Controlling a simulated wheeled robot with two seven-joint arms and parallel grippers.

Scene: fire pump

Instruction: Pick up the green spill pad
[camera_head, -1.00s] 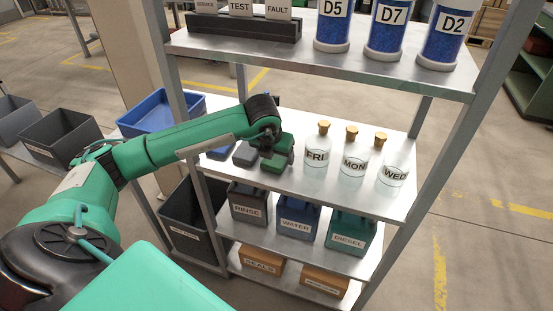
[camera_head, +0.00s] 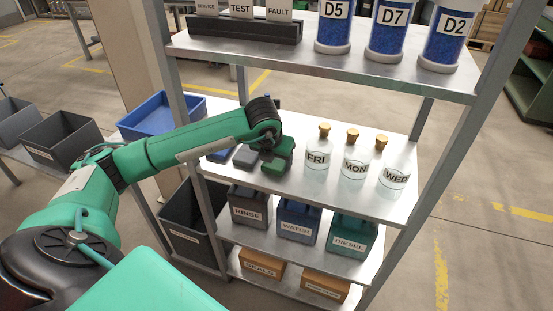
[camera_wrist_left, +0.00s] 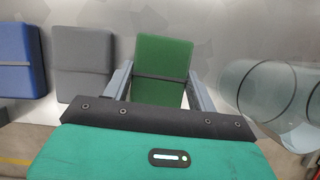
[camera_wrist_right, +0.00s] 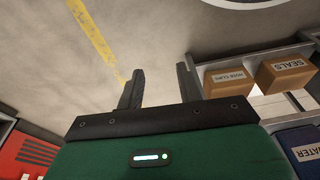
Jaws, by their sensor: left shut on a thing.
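The green spill pad (camera_head: 276,165) is on the middle shelf in the head view, under my left wrist. In the left wrist view the green pad (camera_wrist_left: 163,62) lies between the two fingers, with a dark band across it. My left gripper (camera_wrist_left: 163,85) is shut on it, one finger along each side. In the head view my left gripper (camera_head: 277,155) is mostly hidden by the wrist. A grey pad (camera_wrist_left: 83,62) and a blue pad (camera_wrist_left: 18,60) lie to the left of it. My right gripper (camera_wrist_right: 160,85) shows only in its own wrist view, open and empty.
Glass bottles labelled FRI (camera_head: 317,155), MON (camera_head: 354,163) and WED (camera_head: 392,175) stand right of the pad. The upper shelf (camera_head: 320,68) overhangs behind. Cans marked RINSE, WATER and DIESEL (camera_head: 350,235) stand below. A blue tray (camera_head: 160,117) is at left.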

